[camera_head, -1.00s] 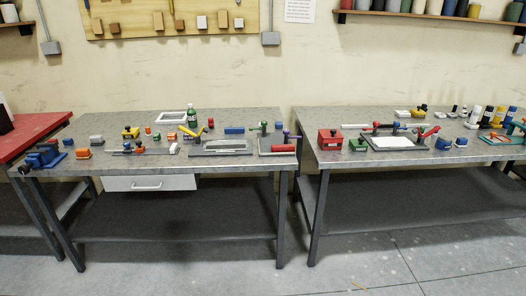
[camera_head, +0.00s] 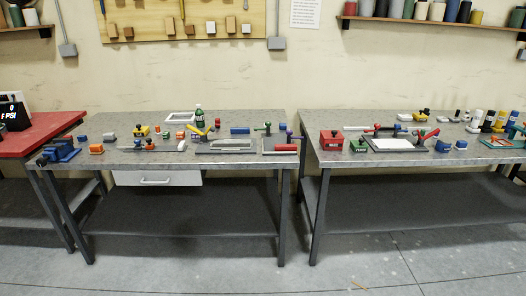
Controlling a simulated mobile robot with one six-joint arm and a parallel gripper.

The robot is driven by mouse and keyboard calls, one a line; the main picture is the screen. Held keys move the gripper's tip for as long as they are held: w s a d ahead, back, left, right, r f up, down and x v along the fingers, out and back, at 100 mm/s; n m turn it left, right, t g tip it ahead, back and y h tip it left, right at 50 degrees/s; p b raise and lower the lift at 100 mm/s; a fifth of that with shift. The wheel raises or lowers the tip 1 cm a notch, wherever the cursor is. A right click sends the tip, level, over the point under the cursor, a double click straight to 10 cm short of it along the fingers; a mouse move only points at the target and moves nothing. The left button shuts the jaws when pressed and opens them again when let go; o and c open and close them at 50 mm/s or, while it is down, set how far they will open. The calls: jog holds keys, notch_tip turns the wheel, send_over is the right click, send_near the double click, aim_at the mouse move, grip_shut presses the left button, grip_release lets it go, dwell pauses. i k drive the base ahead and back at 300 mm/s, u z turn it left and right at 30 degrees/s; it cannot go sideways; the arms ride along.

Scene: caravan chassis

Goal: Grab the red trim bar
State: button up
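A red bar (camera_head: 285,148) lies at the front right corner of the left workbench (camera_head: 225,172). It sits in or on a dark-edged grey fixture (camera_head: 266,149), with a purple-handled clamp (camera_head: 290,136) just behind it. The bar is small in the picture, so its exact fit in the fixture cannot be told. A second red elongated piece (camera_head: 427,133) stands tilted on the right workbench (camera_head: 345,161); it looks like a clamp handle. My gripper is not in view.
A green bottle (camera_head: 198,118), blue block (camera_head: 240,131) and grey framed fixture (camera_head: 226,146) share the left bench. A red box (camera_head: 331,141) stands on the right bench. A narrow gap separates the benches.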

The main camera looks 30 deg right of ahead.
aim_at(277, 147)
jog(key=u, duration=0.2)
jog(key=i, duration=1)
jog(key=u, duration=0.1)
jog(key=k, duration=0.95)
jog(key=z, duration=0.15)
jog(key=i, duration=0.7)
